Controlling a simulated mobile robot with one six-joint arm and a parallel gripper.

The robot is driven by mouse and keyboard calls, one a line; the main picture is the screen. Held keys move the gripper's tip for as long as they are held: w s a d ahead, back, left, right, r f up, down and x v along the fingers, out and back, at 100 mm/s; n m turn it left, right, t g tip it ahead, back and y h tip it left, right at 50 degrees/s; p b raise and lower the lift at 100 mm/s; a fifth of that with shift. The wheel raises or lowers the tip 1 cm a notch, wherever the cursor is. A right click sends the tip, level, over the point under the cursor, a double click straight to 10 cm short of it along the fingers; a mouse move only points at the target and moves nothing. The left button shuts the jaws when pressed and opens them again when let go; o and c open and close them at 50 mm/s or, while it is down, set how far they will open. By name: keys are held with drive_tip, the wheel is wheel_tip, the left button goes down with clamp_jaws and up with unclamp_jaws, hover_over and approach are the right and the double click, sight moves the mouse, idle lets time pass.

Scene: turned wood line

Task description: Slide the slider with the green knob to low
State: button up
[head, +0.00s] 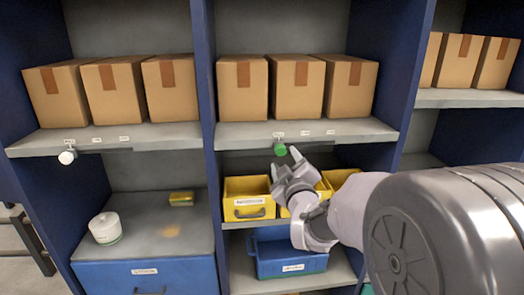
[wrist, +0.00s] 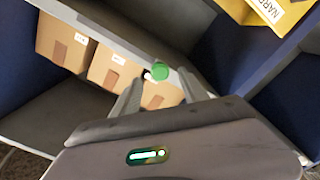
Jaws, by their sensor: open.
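The green knob (head: 280,149) hangs under the front edge of the middle shelf (head: 350,126), below the leftmost of its small labels. The label words are too small to read. My gripper (head: 286,162) is open, just below and in front of the knob. In the wrist view the green knob (wrist: 160,69) shows between and beyond the two fingertips of my gripper (wrist: 159,84). I see no clear contact. The slider's track is mostly hidden in shadow under the shelf edge.
A second slider with a white knob (head: 67,156) is on the left shelf edge. Cardboard boxes (head: 295,85) stand on the shelves. Below my gripper are yellow bins (head: 248,199) and a blue bin (head: 289,258). A blue upright (head: 205,100) stands left of the knob.

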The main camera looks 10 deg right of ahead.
sight(282, 152)
drive_tip(key=w, duration=0.6)
drive_tip(key=shift+w, duration=0.15)
drive_tip(key=shift+c, duration=0.2)
clamp_jaws()
idle(1.0)
